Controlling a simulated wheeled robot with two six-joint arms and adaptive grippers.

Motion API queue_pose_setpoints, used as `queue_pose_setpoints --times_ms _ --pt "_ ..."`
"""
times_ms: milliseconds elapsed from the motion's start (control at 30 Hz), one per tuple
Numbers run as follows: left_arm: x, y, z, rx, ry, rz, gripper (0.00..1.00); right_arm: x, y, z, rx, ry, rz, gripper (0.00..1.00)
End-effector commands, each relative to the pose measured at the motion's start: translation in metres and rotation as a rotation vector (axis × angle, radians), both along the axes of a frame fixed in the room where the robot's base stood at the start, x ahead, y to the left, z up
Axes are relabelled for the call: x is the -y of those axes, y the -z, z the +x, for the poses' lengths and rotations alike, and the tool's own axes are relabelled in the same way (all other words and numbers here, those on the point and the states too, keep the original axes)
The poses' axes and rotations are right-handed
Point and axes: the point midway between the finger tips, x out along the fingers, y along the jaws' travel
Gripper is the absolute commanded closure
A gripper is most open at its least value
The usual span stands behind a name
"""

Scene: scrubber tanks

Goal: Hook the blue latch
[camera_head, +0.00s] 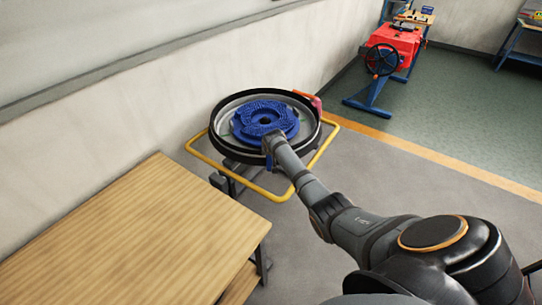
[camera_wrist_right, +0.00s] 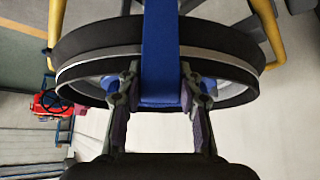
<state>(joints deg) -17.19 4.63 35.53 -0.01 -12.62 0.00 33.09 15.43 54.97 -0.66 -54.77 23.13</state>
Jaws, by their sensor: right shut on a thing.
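The blue latch (camera_wrist_right: 160,50) is a flat, upright blue strap across the middle of the right wrist view. It runs in front of the black rim (camera_wrist_right: 215,42) of a round tank. My right gripper (camera_wrist_right: 159,88) has one finger on each side of the latch and is shut on it. In the head view, the right gripper (camera_head: 271,148) is at the near edge of the round tank (camera_head: 222,142), and the arm hides most of the latch. Whether the latch is hooked on anything cannot be told. My left gripper is in neither view.
A blue disc (camera_head: 247,117) lies inside the tank. A yellow tube frame (camera_head: 215,166) surrounds it, with a red part (camera_head: 308,99) at the back right. A wooden table (camera_head: 130,235) stands at the near left, and a wall is behind.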

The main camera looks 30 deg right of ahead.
Motion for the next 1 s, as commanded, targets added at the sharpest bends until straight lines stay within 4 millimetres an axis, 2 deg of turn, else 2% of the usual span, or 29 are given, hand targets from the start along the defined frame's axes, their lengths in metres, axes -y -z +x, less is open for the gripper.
queue_pose_setpoints --times_ms 100,600,633,800,1000 --pt "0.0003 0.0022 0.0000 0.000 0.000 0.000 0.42 0.0027 -0.0043 0.0055 0.013 -0.001 -0.005 1.00" --pt "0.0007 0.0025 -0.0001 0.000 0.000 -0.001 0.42 0.0043 -0.0081 0.0087 0.019 -0.001 -0.008 1.00" --pt "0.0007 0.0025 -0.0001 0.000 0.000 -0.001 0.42 0.0043 -0.0082 0.0087 0.019 -0.001 -0.008 0.63" --pt "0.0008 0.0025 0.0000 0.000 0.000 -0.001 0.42 0.0038 -0.0059 0.0073 0.014 0.000 -0.006 0.42" --pt "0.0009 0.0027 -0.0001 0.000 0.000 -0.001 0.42 0.0031 -0.0037 0.0061 0.009 -0.001 -0.004 0.42"
